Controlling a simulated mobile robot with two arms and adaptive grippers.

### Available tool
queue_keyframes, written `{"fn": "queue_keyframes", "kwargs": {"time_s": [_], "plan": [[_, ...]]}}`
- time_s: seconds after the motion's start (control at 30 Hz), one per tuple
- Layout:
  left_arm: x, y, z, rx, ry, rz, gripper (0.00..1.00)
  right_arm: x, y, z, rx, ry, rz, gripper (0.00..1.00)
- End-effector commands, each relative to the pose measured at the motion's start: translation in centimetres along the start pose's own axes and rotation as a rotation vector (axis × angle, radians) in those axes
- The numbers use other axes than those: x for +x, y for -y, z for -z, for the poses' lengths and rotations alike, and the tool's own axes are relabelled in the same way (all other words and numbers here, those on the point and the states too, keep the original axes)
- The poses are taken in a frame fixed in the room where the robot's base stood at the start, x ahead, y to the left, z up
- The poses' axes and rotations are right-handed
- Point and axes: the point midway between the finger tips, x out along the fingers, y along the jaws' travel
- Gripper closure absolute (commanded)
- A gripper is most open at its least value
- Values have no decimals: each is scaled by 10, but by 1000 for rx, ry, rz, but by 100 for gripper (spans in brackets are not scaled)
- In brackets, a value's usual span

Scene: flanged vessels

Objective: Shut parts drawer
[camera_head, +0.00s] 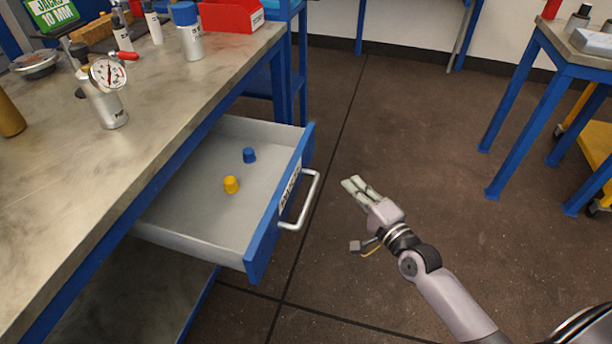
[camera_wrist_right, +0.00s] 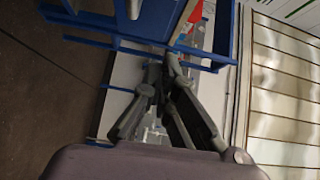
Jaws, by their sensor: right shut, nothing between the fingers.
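The parts drawer (camera_head: 190,218) stands pulled out from under the workbench in the head view. Its blue front (camera_head: 268,222) carries a silver bar handle (camera_head: 305,203) and a label. A blue cap (camera_head: 249,155) and a yellow cap (camera_head: 231,185) lie inside it. My right gripper (camera_head: 354,187) is shut and empty, a short way to the right of the handle and apart from it. The right wrist view shows its fingers (camera_wrist_right: 167,65) together at the tips. My left gripper is not in view.
The workbench top (camera_head: 60,190) holds a gauge vessel (camera_head: 105,95), a white bottle with a blue cap (camera_head: 187,30) and a red bin (camera_head: 232,14). Another blue-legged table (camera_head: 545,95) stands at the right. The floor (camera_head: 420,130) between is clear.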

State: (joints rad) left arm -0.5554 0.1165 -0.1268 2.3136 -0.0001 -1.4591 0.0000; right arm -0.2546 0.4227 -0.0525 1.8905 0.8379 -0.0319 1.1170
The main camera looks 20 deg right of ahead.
Motion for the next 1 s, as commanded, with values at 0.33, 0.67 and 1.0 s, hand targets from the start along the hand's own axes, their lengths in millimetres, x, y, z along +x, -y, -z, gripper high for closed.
{"fn": "queue_keyframes", "kwargs": {"time_s": [0.33, 0.67, 1.0], "plan": [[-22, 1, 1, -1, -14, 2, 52, 46, 6, 0, 12, 1, 17, 100], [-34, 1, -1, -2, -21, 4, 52, 110, 6, -10, 15, 3, 13, 100], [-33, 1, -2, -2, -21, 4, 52, 128, 6, -29, 9, 2, 10, 100]]}}
